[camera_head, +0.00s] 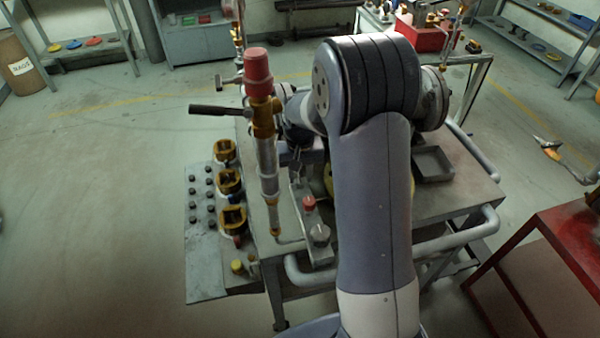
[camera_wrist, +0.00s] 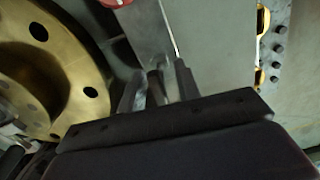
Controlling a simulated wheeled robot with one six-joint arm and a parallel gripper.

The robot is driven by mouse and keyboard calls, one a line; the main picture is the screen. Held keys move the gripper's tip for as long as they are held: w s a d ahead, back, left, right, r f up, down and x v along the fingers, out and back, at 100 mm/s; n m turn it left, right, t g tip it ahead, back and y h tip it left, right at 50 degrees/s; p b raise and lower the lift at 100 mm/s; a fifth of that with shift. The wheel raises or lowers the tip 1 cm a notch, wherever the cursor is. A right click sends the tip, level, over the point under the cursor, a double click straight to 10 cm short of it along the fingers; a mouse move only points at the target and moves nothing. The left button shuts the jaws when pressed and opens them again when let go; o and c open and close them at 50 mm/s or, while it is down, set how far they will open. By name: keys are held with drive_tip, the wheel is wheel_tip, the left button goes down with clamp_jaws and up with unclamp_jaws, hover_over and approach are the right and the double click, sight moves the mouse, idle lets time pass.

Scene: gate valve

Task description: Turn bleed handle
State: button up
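A vertical pipe assembly with a red cap (camera_head: 258,72) stands left of my arm in the head view. A black lever handle (camera_head: 218,110) sticks out to its left, roughly level. I cannot tell for sure whether this is the bleed handle. My gripper is mostly hidden behind my arm in the head view. In the wrist view my grey fingers (camera_wrist: 157,88) point down over the bench top. A narrow grey shape shows between them, and whether they grip it is unclear. A brass flange (camera_wrist: 48,65) with bolt holes lies left of the fingers.
The metal bench (camera_head: 455,195) has a grey plate with a red knob (camera_head: 309,202) and a tray (camera_head: 432,163). Yellow clamps (camera_head: 229,182) and a panel of black studs (camera_head: 205,255) sit at its left. A red table (camera_head: 570,245) stands at right. Floor at left is clear.

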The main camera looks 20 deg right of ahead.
clamp_jaws()
drive_tip(key=shift+m, duration=0.4)
drive_tip(key=m, duration=0.2)
drive_tip(key=shift+m, duration=0.4)
drive_tip(key=m, duration=0.4)
drive_tip(key=shift+m, duration=0.3)
drive_tip(key=m, duration=0.4)
drive_tip(key=shift+m, duration=0.3)
drive_tip(key=shift+m+b, duration=0.3)
drive_tip(key=shift+m, duration=1.8)
